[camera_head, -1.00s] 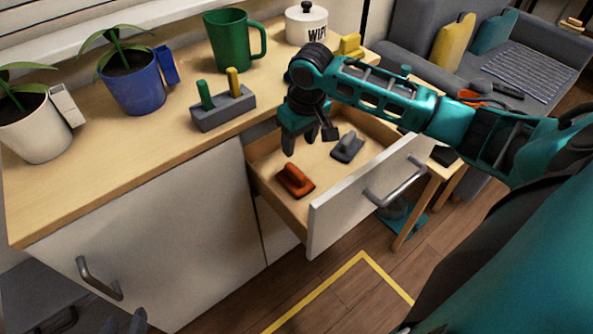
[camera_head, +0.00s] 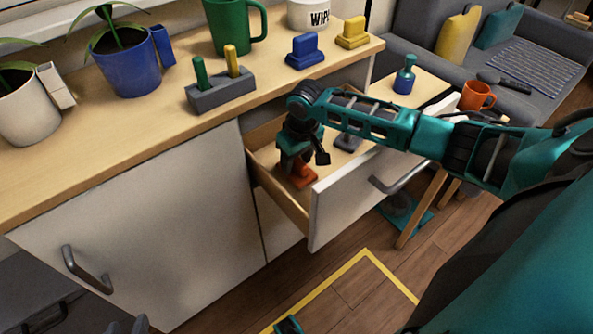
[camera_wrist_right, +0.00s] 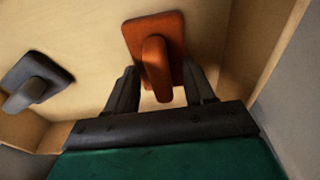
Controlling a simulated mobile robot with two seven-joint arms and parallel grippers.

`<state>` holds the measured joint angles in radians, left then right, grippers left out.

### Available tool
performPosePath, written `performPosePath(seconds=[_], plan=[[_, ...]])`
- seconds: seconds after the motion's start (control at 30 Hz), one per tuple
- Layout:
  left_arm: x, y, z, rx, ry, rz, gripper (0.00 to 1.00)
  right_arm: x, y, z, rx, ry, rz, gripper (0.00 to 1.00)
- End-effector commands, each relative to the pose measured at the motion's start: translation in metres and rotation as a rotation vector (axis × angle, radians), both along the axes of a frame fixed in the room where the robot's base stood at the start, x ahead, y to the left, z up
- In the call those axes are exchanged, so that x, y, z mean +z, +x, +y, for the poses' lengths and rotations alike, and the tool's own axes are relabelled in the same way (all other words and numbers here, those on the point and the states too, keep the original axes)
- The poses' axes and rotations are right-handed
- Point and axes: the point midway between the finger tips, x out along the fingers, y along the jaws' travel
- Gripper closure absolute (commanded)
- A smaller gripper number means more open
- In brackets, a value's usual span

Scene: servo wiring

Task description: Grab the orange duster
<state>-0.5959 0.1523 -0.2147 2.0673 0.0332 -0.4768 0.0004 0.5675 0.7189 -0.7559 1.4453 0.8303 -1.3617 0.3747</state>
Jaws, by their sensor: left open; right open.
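The orange duster (camera_head: 302,178) lies in the open drawer, partly hidden by my right gripper (camera_head: 298,163). In the right wrist view the orange duster (camera_wrist_right: 158,50) shows its flat base and upright handle. My right gripper (camera_wrist_right: 161,72) is open, with one finger on each side of the handle and a visible gap on both sides. My left gripper (camera_head: 127,326) barely shows at the bottom edge; its dark fingertips are apart and empty.
A grey duster (camera_head: 348,141) also lies in the drawer; it shows in the wrist view (camera_wrist_right: 36,82). The drawer front (camera_head: 340,205) and side walls surround them. On the counter are a grey holder (camera_head: 222,94), a blue duster (camera_head: 305,50) and a yellow duster (camera_head: 353,32).

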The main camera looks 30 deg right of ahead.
Motion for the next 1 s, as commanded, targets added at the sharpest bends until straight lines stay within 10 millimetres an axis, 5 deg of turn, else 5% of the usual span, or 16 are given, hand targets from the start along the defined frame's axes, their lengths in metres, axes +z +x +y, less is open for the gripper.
performPosePath(seconds=[0.17,0.7,1.0], plan=[[0.002,0.0016,-0.0014,0.004,-0.006,-0.003,0.57,0.0006,0.0002,0.0002,0.001,0.0,-0.001,0.47],[0.0034,0.0034,-0.0013,0.003,-0.005,-0.008,0.57,0.0006,-0.0002,0.0002,0.0,0.0,0.0,0.98],[0.0033,0.0027,0.0004,-0.001,0.002,-0.008,0.57,0.0016,-0.0001,0.0002,0.0,0.0,0.0,1.0]])
